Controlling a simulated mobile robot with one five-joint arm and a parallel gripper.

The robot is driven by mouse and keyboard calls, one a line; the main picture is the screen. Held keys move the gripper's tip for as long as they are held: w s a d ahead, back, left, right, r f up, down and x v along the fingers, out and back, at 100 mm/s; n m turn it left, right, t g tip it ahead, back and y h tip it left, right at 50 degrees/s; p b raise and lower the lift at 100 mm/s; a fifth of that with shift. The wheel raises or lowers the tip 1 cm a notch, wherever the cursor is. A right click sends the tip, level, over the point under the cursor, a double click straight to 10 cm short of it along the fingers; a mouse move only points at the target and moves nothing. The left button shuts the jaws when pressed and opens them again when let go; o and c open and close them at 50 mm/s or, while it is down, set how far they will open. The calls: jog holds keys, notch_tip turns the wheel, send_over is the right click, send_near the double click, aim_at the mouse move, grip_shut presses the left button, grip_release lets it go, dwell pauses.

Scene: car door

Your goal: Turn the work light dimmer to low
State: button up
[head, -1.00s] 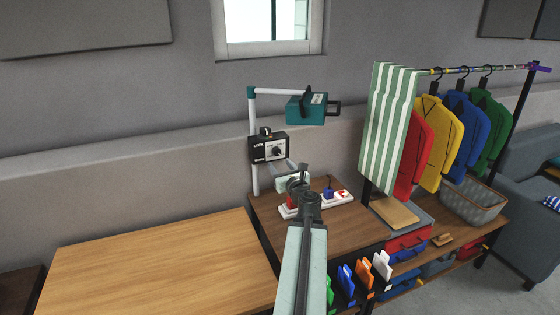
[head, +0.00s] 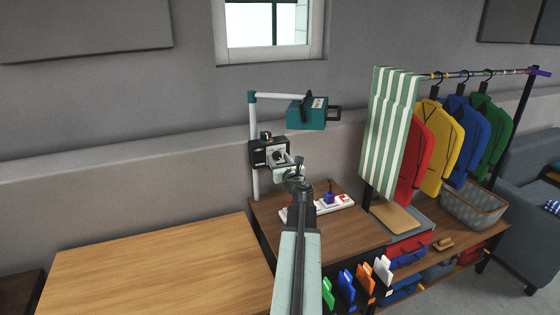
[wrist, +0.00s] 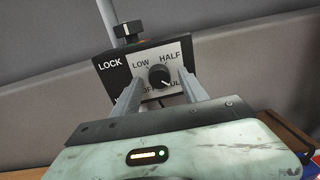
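The dimmer box (head: 256,154) is black and mounted on the pole of the teal work light (head: 305,113). In the wrist view its pale plate carries LOW, HALF and partly hidden OFF and FULL labels. The round black dimmer knob (wrist: 159,76) sits in the middle of that plate, with a pale mark towards its lower right, near the FULL label. My gripper (wrist: 160,82) is open, one finger on each side of the knob; I cannot tell whether they touch it. In the head view my gripper (head: 287,160) is in front of the box, partly covering its face.
A second black knob (wrist: 127,31) stands on top of the box, near the word LOCK. A white power strip (head: 335,204) lies on the wooden shelf below. A striped cloth (head: 392,135) hangs at right beside coloured jackets. The wooden table (head: 150,265) at left is clear.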

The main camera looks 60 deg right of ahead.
jog(key=c, duration=1)
jog(key=shift+d, duration=0.3)
grip_shut()
jog(key=shift+a, duration=0.25)
